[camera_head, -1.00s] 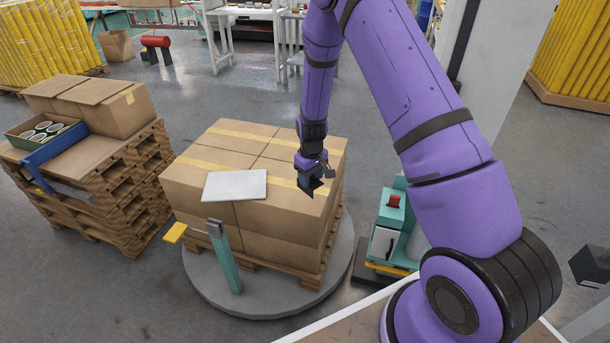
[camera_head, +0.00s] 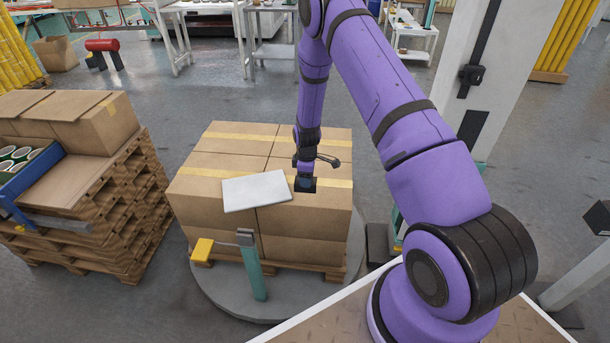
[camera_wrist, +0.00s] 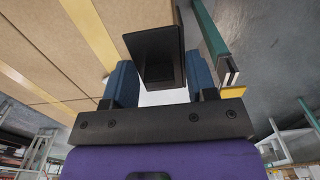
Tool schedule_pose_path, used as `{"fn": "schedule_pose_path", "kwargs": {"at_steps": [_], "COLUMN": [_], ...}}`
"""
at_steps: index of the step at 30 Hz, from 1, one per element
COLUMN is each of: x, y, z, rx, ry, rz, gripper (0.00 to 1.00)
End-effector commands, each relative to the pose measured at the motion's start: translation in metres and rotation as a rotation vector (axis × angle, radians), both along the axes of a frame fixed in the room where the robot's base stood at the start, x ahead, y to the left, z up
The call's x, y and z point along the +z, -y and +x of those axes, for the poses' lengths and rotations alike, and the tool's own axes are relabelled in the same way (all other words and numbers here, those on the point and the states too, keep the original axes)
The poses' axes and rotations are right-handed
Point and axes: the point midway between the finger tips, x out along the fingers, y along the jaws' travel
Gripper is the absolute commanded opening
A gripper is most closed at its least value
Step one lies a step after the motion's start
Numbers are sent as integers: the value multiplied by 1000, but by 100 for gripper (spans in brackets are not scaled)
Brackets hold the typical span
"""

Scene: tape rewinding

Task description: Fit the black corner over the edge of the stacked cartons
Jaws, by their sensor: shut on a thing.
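The stacked cartons (camera_head: 295,222) stand on a pallet on a round grey turntable; tape runs along their tops, which also show in the wrist view (camera_wrist: 45,45). My gripper (camera_head: 306,180) is over the front right part of the stack, near its front top edge. In the wrist view its blue fingers (camera_wrist: 160,82) are shut on the black corner (camera_wrist: 153,50), an angled dark piece. In the head view the corner is mostly lost against the dark gripper. I cannot tell whether it touches the cartons.
A pale flat sheet (camera_head: 256,190) lies on the cartons, left of my gripper. A teal post (camera_head: 253,272) with a yellow block (camera_head: 202,249) stands before the stack. Loaded pallets (camera_head: 100,205) stand at the left. Open floor lies behind the stack.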

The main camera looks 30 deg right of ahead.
Motion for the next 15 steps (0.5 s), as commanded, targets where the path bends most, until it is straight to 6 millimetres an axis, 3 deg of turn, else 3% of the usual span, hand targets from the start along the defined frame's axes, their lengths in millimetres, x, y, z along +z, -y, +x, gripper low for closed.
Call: {"fn": "schedule_pose_path", "kwargs": {"at_steps": [15], "x": [-47], "y": [0], "z": [0], "rx": [-2], "ry": [-1], "rz": [0], "gripper": [30]}}
